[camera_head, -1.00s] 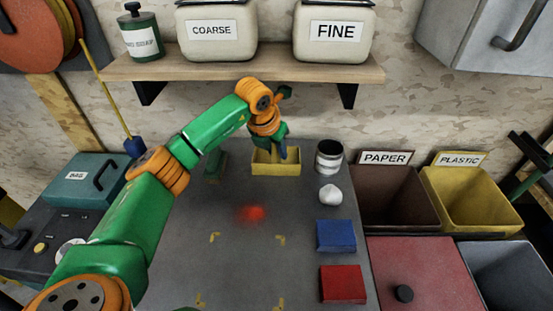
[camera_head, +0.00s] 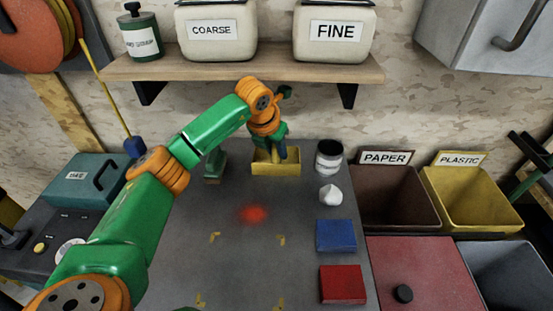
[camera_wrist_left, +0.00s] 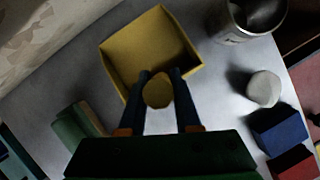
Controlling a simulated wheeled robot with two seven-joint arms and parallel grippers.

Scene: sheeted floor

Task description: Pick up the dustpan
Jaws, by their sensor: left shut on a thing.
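The yellow dustpan (camera_head: 277,169) sits on the grey table near the wall, below the shelf. In the left wrist view its open tray (camera_wrist_left: 139,43) shows beyond the fingers. My left gripper (camera_head: 274,154) reaches down over it. In the left wrist view my left gripper (camera_wrist_left: 163,90) has its two dark fingers on either side of the dustpan's round yellow handle end (camera_wrist_left: 158,91), shut on it. I cannot tell whether the dustpan is lifted off the table. My right gripper is not in view.
A green block-like object (camera_head: 214,167) stands left of the dustpan, and a metal can (camera_head: 329,157) to its right. A white lump (camera_head: 331,195), a blue block (camera_head: 336,235) and a red block (camera_head: 343,284) lie along the right side. The shelf (camera_head: 240,69) hangs above.

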